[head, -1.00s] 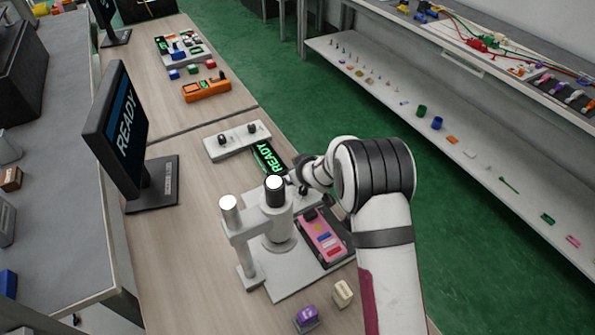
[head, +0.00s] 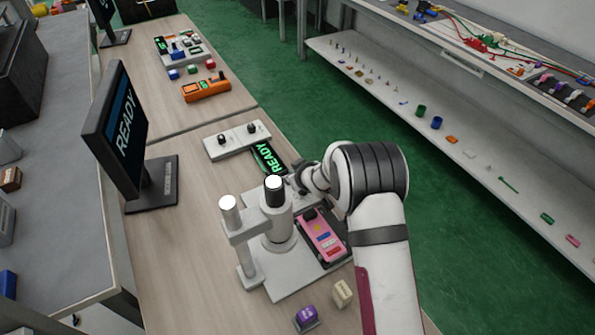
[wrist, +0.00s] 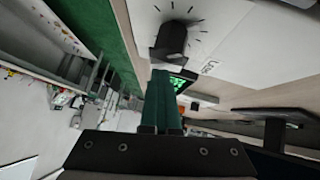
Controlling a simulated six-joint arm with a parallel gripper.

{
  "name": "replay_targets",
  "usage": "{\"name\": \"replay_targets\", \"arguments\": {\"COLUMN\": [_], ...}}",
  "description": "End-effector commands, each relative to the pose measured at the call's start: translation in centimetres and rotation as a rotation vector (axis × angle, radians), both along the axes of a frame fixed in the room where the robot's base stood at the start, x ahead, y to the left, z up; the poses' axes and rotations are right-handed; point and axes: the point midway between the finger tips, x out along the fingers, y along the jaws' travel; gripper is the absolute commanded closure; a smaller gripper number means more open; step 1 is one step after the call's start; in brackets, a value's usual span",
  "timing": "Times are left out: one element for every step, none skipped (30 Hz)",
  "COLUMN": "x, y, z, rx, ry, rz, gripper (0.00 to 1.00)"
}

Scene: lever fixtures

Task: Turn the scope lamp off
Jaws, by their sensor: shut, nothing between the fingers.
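The white scope (head: 277,222) stands on its base plate on the bench, with a black-ringed upper end and a side post. In the wrist view a dark knob (wrist: 171,40) sits on a white plate with tick marks around it.
A pink device (head: 322,238) lies on the scope base. A white two-knob box (head: 237,140) and a green READY display (head: 268,158) sit behind. A monitor (head: 118,130) stands left. Purple (head: 306,316) and cream (head: 343,293) blocks lie in front.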

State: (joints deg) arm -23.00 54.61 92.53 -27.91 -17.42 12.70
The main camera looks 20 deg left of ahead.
Motion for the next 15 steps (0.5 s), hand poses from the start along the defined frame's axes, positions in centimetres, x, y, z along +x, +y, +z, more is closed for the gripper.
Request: {"name": "replay_targets", "arguments": {"x": [-0.46,-0.57,-0.68,-0.75,-0.8,-0.83,-0.85,-0.84,-0.84,-0.82,-0.81,-0.8,-0.79,-0.78,-0.77], "y": [0.21,0.31,0.42,0.5,0.55,0.6,0.61,0.62,0.62,0.61,0.61,0.61,0.61,0.6,0.62], "z": [-0.32,-0.31,-0.3,-0.29,-0.28,-0.25,-0.24,-0.23,-0.22,-0.2,-0.2,-0.17,-0.16,-0.15,-0.08], "rx": [-0.004,-0.005,-0.004,-0.005,-0.005,-0.005,-0.004,-0.004,-0.004,-0.004,-0.004,-0.003,-0.003,-0.003,-0.003], "ry": [0.007,0.008,0.008,0.008,0.007,0.007,0.007,0.006,0.006,0.006,0.006,0.005,0.004,0.004,0.004], "rz": [0.004,0.003,0.003,0.003,0.004,0.004,0.004,0.003,0.003,0.003,0.003,0.003,0.003,0.003,0.003], "gripper": [1.0,1.0,1.0,1.0,1.0,1.0,1.0,1.0,1.0,1.0,1.0,1.0,1.0,1.0,1.0]}}
